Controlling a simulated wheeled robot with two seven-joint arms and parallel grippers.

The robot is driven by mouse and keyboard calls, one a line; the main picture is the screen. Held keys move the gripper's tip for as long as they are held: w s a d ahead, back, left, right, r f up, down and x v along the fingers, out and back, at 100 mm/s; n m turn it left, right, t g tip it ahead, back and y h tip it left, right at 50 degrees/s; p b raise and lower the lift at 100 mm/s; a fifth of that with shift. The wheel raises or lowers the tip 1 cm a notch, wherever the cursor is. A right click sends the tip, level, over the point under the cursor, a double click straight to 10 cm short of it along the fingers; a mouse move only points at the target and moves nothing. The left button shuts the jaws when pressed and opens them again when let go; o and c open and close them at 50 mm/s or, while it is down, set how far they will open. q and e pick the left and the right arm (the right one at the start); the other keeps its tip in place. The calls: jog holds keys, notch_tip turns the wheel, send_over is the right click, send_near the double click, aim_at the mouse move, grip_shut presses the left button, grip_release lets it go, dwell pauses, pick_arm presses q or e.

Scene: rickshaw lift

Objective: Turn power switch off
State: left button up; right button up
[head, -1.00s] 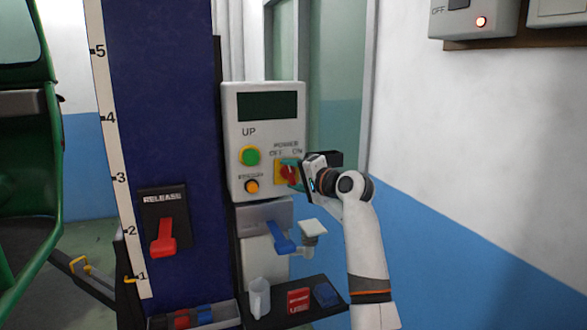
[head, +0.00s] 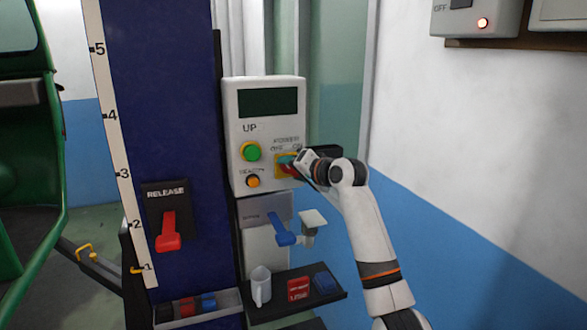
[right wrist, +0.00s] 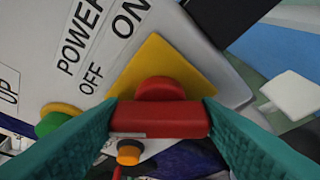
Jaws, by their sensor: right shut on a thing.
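The red power switch knob (head: 287,170) sits on a yellow plate (right wrist: 188,62) on the white control box (head: 240,100), under the words POWER, OFF and ON. My right gripper (head: 291,165) reaches it from the right and partly hides it in the head view. In the right wrist view, the two teal fingers press on both ends of the red knob (right wrist: 158,117). The OFF and ON labels show above the knob there, tilted. I cannot tell exactly which label the knob points at. My left gripper is not in view.
A green button (head: 250,151) and an orange button (head: 253,182) are left of the switch. A red release lever (head: 168,233) is on the blue column.

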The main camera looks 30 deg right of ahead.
jog(key=shift+f, duration=0.15)
jog(key=o, duration=1)
jog(key=b+v, duration=0.3)
jog(key=v, duration=0.9)
